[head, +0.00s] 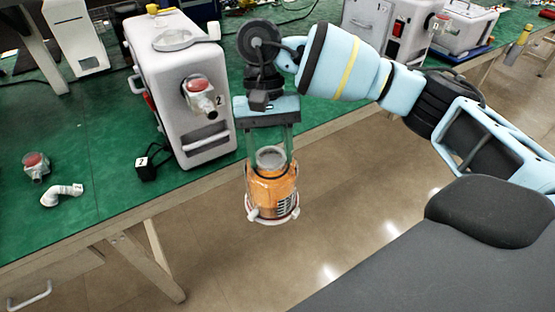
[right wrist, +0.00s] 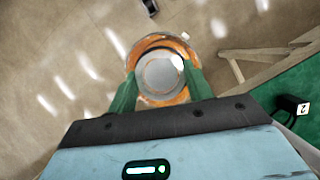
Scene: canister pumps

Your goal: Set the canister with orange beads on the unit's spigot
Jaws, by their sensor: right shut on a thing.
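The canister with orange beads (head: 272,193) hangs upright in my right gripper (head: 272,157), past the table's front edge and over the floor. The gripper's green fingers are shut on the canister's top part. The canister's pale round top (right wrist: 162,74) shows between the fingers in the right wrist view. The white unit (head: 180,100) marked 2 stands on the green table, left of and behind the canister. Its spigot (head: 203,98), with a red cap, juts from the front, higher in the picture than the canister and apart from it. My left gripper is not in view.
A loose red-capped fitting (head: 36,166) and a white elbow pipe (head: 62,194) lie on the table (head: 100,160) at left. A black plug block (head: 147,166) stands by the unit. Another white unit (head: 385,30) is at the back right. Open floor lies in front.

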